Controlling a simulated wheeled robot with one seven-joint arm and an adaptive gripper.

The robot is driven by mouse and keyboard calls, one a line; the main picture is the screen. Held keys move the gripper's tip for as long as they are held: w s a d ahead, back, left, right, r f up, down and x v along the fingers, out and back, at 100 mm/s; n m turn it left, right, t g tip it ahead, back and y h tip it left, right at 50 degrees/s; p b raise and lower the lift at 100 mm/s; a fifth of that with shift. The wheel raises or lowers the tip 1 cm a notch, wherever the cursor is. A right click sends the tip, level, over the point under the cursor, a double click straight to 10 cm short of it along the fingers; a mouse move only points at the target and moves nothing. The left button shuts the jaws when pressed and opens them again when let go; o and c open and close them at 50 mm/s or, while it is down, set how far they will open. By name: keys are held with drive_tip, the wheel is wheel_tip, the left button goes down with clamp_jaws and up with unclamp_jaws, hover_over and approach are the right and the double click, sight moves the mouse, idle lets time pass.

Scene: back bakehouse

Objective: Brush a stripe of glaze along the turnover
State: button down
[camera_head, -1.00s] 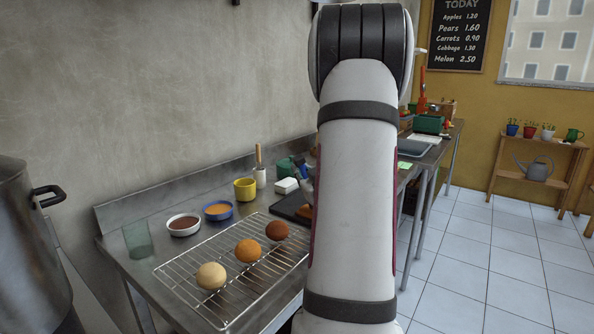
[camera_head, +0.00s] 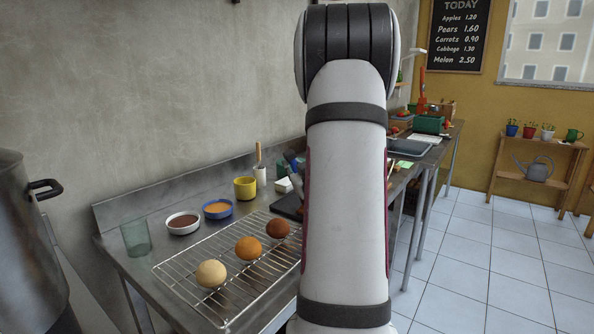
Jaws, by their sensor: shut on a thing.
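My own arm stands across the middle of the view and hides my gripper and whatever it holds. I cannot make out the turnover. A dark board or tray (camera_head: 287,206) shows only its left part beside my arm. A white bowl of dark brown glaze (camera_head: 183,223) and a blue bowl of orange glaze (camera_head: 218,209) stand on the steel bench, behind the rack. A wooden-handled tool (camera_head: 258,153) stands upright in a white holder (camera_head: 260,176) near the wall. A small bluish-grey shape left of my arm is too unclear to name.
A wire rack (camera_head: 176,269) carries a pale bun (camera_head: 211,273), an orange bun (camera_head: 248,249) and a brown bun (camera_head: 278,228). A yellow pot (camera_head: 245,188) and a greenish glass (camera_head: 136,238) stand nearby. A large metal pot (camera_head: 30,250) is at the left.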

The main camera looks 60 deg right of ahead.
drive_tip(key=shift+s, duration=2.2)
drive_tip(key=shift+w+b, duration=0.6)
drive_tip(key=shift+w, duration=1.65)
drive_tip(key=shift+r, duration=0.15)
drive_tip(key=shift+r+p, duration=1.9)
drive_tip(key=shift+r, duration=1.05)
drive_tip(key=shift+r+p, duration=0.85)
drive_tip(key=shift+r, duration=0.65)
